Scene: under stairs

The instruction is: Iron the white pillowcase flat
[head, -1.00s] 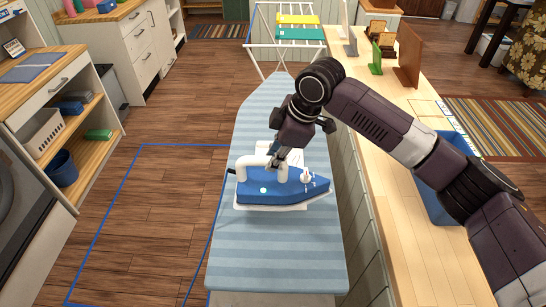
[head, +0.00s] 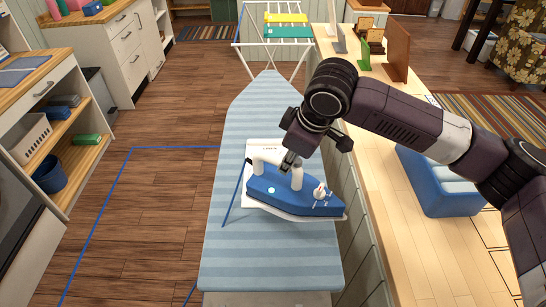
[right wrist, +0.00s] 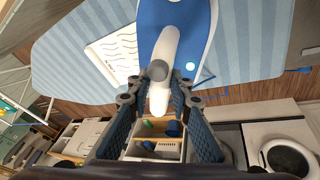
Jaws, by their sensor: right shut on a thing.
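The blue and white iron (head: 310,198) sits over the ironing board, its nose toward the lower right. My right gripper (head: 290,165) is shut on the iron's white handle. In the right wrist view the handle (right wrist: 160,85) lies between the fingers of my right gripper (right wrist: 157,98). The white pillowcase (head: 262,147) shows behind the iron on the striped board (head: 268,262); the rest is hidden under the iron. In the right wrist view the pillowcase (right wrist: 113,52) carries rows of small dark marks. My left gripper is not in view.
A wooden counter (head: 400,250) runs along the board's right side, with a blue bin (head: 430,190) on it. A drying rack (head: 275,45) stands beyond the board's far end. The floor to the left is clear, with a blue outline on it.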

